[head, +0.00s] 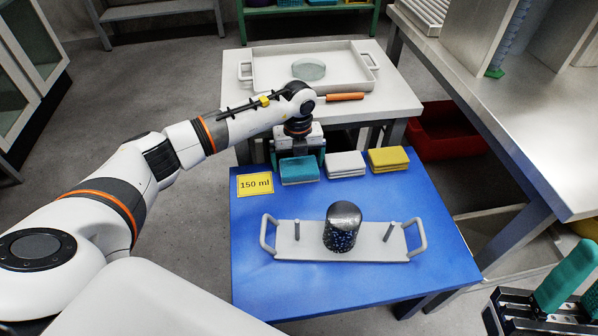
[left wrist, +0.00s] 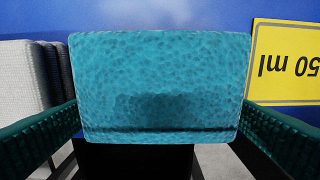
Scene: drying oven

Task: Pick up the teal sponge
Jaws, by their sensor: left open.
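A yellow "150 ml" card (head: 255,185) lies left. A grey handled tray (head: 290,246) carries a dark speckled cylinder (head: 342,228). A white table (head: 395,100) stands behind.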

